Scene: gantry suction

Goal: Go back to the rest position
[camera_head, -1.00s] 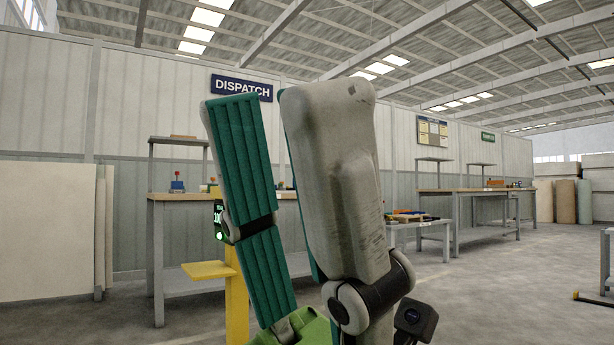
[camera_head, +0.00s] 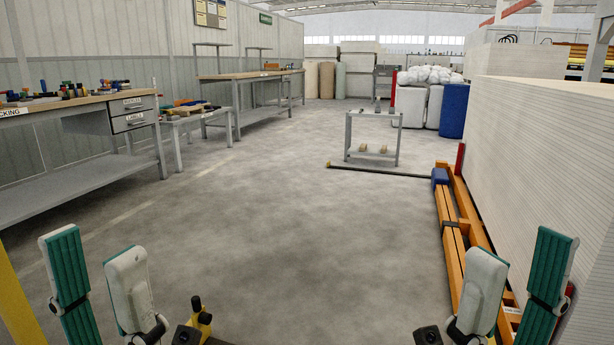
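My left gripper (camera_head: 92,248) is low at the left of the head view, with its fingers pointing up. One finger shows its teal ribbed pad and the other its pale grey back; there is a gap between them with nothing in it. My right gripper (camera_head: 523,247) is low at the right, mirrored, also with fingers up, apart and empty. Each has a small dark camera beside it. Both wrists are cut off by the bottom edge.
A workbench (camera_head: 75,190) and a low table (camera_head: 189,124) stand at the left. A small grey table (camera_head: 372,112) stands ahead. Orange beams (camera_head: 452,235) lie beside a tall pale stack (camera_head: 555,160) at the right. The concrete floor between is clear. A yellow post (camera_head: 14,300) edges the left.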

